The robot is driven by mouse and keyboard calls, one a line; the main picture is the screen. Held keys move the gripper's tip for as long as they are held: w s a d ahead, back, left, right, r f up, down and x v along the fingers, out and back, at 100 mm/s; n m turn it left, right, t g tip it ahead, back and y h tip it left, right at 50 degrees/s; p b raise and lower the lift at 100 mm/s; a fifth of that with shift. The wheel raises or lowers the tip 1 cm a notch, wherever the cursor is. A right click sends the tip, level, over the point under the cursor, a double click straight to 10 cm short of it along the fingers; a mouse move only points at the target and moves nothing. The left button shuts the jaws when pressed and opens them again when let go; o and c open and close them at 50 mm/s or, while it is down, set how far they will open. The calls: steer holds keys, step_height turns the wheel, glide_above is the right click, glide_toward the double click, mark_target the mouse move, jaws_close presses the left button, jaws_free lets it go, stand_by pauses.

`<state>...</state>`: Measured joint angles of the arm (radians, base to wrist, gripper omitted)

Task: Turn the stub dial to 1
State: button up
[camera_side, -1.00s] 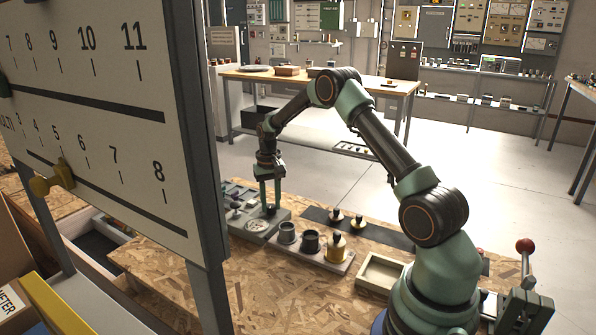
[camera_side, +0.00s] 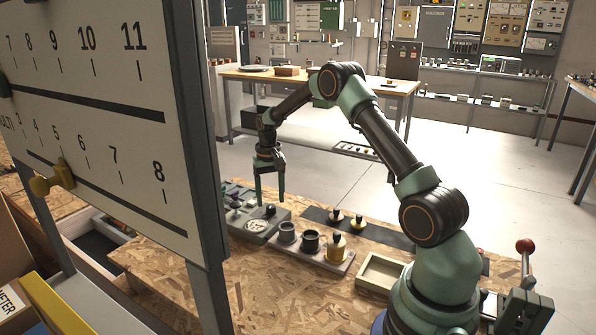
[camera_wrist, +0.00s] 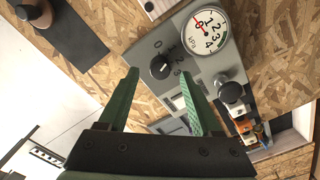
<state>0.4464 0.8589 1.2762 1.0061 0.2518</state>
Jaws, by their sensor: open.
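The stub dial (camera_wrist: 161,67) is a short round black knob on a grey panel (camera_wrist: 148,50), with figures 0, 1, 2 and 3 printed around it in the wrist view. A small light mark shows on its top, but I cannot surely read which figure it points to. The dial also shows in the side view (camera_side: 270,210). My gripper (camera_side: 270,199) is open and empty, fingers pointing down above the dial, apart from it. In the wrist view its two fingertips (camera_wrist: 160,75) lie either side of the dial.
A round kPa gauge (camera_wrist: 205,31) and a second black knob (camera_wrist: 231,92) sit on the same panel. In the side view, a rack with several cylinders (camera_side: 311,241) stands in front of it, and an open wooden tray (camera_side: 384,272) lies to the right.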

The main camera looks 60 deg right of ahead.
mark_target(271, 206)
step_height(271, 206, up, 10)
stand_by(0.3)
steer(key=shift+r, duration=0.1)
steer(key=s+a+r+n+t, duration=0.25)
steer(key=s+a+r, duration=0.35)
steer(key=a+r, duration=0.5)
steer(key=s+a+f+n+t, duration=0.2)
steer(key=s+a+n, duration=0.3)
steer(key=s+a, duration=0.6)
steer(key=shift+s+a+t, duration=0.2)
steer(key=shift+s+t, duration=0.35)
steer(key=shift+s, duration=0.1)
